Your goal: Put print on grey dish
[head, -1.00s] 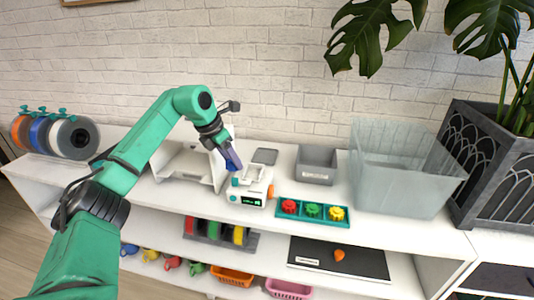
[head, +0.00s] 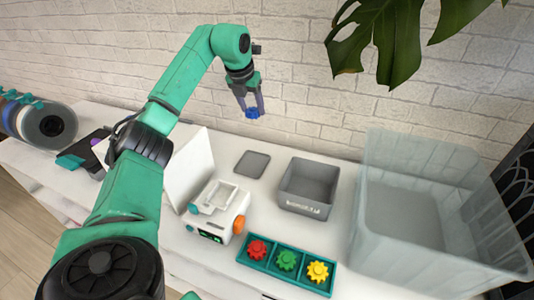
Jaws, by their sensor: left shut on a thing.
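My left gripper (head: 250,104) points down with its fingers shut on a small blue print (head: 253,113). It holds the print in the air, in front of the brick wall and above the back of the shelf top. A flat, dark grey square dish (head: 252,164) lies on the white top below the gripper, with nothing on it. The print is apart from the dish. My right gripper is not in view.
A white printer (head: 218,211) with an orange knob stands front left of the dish. A grey bin (head: 308,187) is to its right, then a large clear box (head: 372,225). A teal tray (head: 243,254) holds red, green and yellow gears.

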